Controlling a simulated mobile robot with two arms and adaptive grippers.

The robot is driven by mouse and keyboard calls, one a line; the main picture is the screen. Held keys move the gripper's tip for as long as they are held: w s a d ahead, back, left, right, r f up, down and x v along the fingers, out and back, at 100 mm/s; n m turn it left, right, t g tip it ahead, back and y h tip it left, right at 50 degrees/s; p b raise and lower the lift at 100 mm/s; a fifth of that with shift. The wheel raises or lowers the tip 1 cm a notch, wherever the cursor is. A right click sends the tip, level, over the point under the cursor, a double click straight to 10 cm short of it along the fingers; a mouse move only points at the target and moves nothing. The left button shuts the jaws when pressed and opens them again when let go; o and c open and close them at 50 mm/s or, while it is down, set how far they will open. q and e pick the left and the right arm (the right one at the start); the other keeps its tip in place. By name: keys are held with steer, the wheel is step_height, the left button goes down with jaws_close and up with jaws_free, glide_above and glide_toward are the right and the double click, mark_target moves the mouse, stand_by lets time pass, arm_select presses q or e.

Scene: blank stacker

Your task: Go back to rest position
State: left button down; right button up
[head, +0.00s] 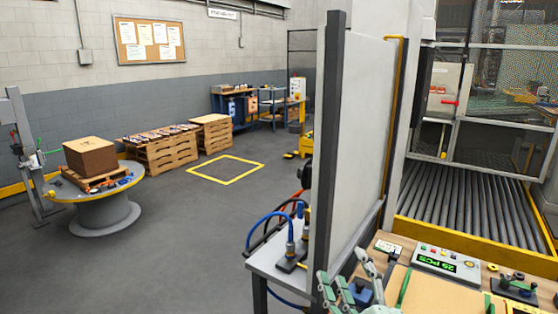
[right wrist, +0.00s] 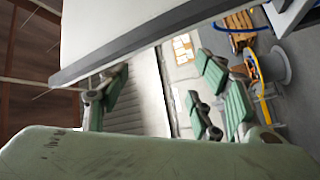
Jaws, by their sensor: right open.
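My right gripper (head: 368,284) shows at the bottom edge of the head view, with pale green finger pads over the left end of the workbench. In the right wrist view, the right gripper (right wrist: 160,88) has its fingers spread wide, with nothing between them. A large pale panel with a dark edge (right wrist: 140,45) crosses close in front of the fingers there. I cannot tell whether they touch it. My left gripper is in neither view.
The workbench (head: 425,292) carries a control box reading "25 PCS" (head: 449,263). The tall white panel (head: 352,130) stands beside the right gripper. A side table with blue hoses (head: 272,262) is left of it. A roller conveyor (head: 470,205) lies behind.

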steer(key=s+d+f+m+g+h, duration=0.2)
steer(key=s+d+f+m+g, duration=0.2)
steer(key=f, duration=0.4)
steer(key=s+d+f+m+g+h, duration=0.3)
steer(key=s+f+m, duration=0.1)
steer(key=f, duration=0.5)
steer(key=s+f+m+g+y, duration=0.1)
steer(key=s+f+m+g, duration=0.1)
steer(key=s+f+g, duration=0.6)
steer(key=s+f+m+g, duration=0.15)
steer(key=s+f, duration=0.25)
steer(key=s, duration=0.8)
step_height(320, 180, down, 27)
steer(key=s+g, duration=0.1)
steer(key=s, duration=0.2)
steer(key=s+d+f+g, duration=0.1)
steer(key=s+d+f, duration=0.1)
steer(key=s+f, duration=1.3)
steer(key=shift+s+d+f, duration=0.15)
steer(key=shift+s+d, duration=0.15)
steer(key=shift+s, duration=0.45)
